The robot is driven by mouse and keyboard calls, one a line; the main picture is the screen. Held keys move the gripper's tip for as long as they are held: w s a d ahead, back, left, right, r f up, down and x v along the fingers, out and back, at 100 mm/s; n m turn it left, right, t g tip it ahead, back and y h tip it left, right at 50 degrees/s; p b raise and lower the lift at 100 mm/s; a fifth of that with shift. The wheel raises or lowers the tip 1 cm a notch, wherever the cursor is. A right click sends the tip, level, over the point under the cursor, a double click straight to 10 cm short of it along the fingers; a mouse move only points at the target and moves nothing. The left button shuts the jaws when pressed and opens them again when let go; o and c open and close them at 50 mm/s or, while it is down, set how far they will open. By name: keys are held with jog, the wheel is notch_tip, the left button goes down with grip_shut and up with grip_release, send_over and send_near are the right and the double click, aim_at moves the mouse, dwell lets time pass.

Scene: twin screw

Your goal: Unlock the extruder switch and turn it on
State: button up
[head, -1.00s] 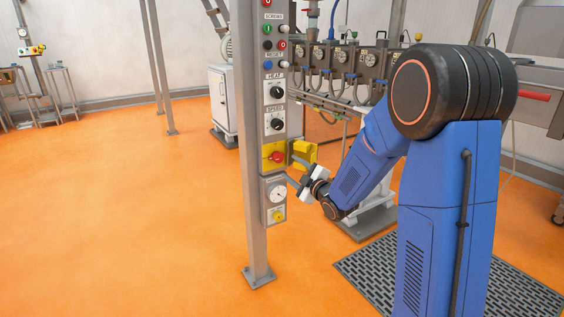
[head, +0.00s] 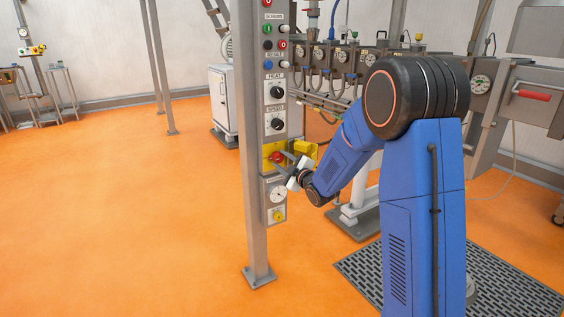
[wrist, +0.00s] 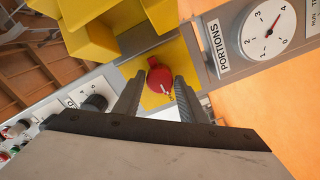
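The extruder switch is a red knob (head: 276,157) on a yellow plate (head: 266,150), low on the grey control panel. A yellow cover (head: 305,149) stands out to the right of the plate, swung clear, so the knob is exposed. My gripper (head: 283,161) is at the knob from the right front. In the wrist view, my gripper (wrist: 159,84) is open, with one finger on each side of the red knob (wrist: 158,80). I cannot tell whether the fingers touch it. The yellow cover (wrist: 95,25) is at the upper left there.
A white dial (head: 278,195) sits just below the switch; it also shows in the wrist view (wrist: 268,31). Black knobs (head: 277,124) and buttons are above. A grey post (head: 252,200) stands left of the panel. The orange floor (head: 120,220) at left is clear.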

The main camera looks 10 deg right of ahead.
jog(key=c, duration=0.6)
jog(key=shift+o, duration=0.2)
jog(key=shift+m, duration=0.3)
jog(key=m, duration=0.3)
jog(key=shift+m, duration=0.3)
jog(key=m, duration=0.3)
jog(key=shift+m, duration=0.4)
jog(key=m, duration=0.5)
jog(key=shift+f, duration=0.1)
jog(key=shift+m, duration=2.4)
